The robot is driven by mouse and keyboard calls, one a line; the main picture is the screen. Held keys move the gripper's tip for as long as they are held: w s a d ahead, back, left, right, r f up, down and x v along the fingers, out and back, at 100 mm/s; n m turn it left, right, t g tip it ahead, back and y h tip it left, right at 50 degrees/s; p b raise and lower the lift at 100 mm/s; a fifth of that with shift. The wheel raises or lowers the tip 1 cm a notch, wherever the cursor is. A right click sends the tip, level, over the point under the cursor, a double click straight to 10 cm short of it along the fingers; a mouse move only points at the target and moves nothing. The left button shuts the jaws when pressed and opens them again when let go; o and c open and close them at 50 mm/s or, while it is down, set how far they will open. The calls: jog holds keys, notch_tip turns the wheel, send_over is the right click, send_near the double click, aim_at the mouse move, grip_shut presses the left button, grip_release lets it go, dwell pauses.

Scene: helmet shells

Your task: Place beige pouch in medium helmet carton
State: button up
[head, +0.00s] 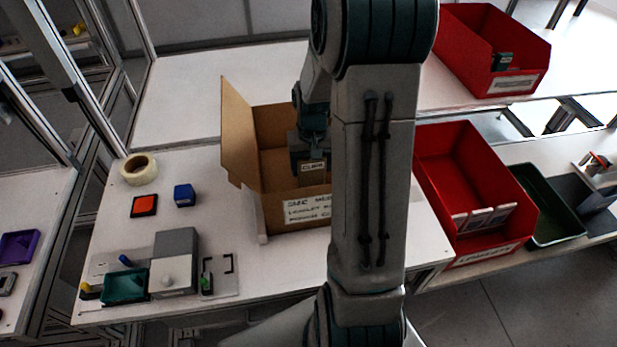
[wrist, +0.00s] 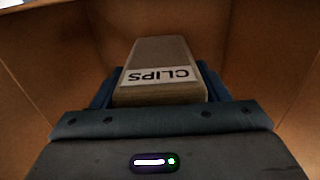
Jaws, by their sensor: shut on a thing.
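The beige pouch (wrist: 160,62) carries a white label reading CLIPS and shows upside down in the wrist view. My gripper (wrist: 157,98) is shut on it, with a blue finger on each side. In the head view the pouch (head: 312,170) is inside the open cardboard carton (head: 240,150), near its front wall. The carton has a printed white label on its front, only partly readable, and its left flap stands up. In the wrist view brown carton walls (wrist: 260,50) surround the pouch. My arm hides the carton's right side. I cannot tell whether the pouch touches the carton floor.
A tape roll (head: 139,169), an orange-topped item (head: 144,205) and a blue box (head: 184,195) lie left of the carton. A grey fixture with a green tray (head: 124,287) stands at the front left. Red bins (head: 440,150) and a dark green tray (head: 545,205) are at right.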

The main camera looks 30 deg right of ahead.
aim_at(311, 179)
jog(key=shift+a+f+p, duration=0.1)
jog(key=shift+f+p, duration=0.25)
jog(key=shift+f, duration=2.5)
jog(key=shift+f, duration=0.2)
jog(key=o, duration=1)
jog(key=shift+r, duration=0.15)
